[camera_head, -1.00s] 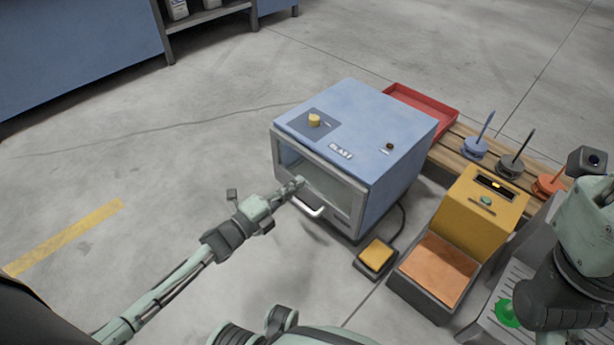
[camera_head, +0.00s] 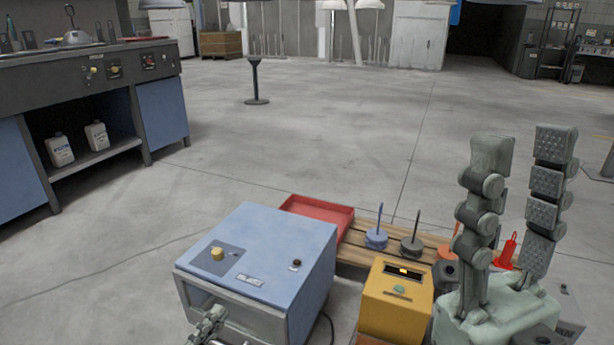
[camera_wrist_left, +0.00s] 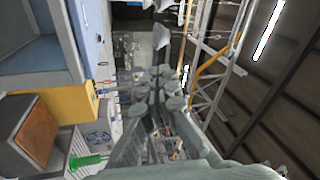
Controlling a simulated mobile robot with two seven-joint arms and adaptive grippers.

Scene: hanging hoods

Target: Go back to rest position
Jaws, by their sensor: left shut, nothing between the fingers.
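My left gripper (camera_head: 208,326) shows only in small part at the bottom of the head view, in front of the blue blasting cabinet (camera_head: 290,240). In the left wrist view its fingers (camera_wrist_left: 160,88) come together and hold nothing. Whether it touches the cabinet I cannot tell. My right gripper (camera_head: 525,150) stands up at the right of the head view. Its two fingers are wide apart and nothing is between them.
A yellow box (camera_head: 395,310) stands right of the cabinet. Behind them are a red tray (camera_head: 320,208) and a wooden pallet (camera_head: 360,252) with spindled discs. A blue workbench (camera_head: 160,112) stands at the left.

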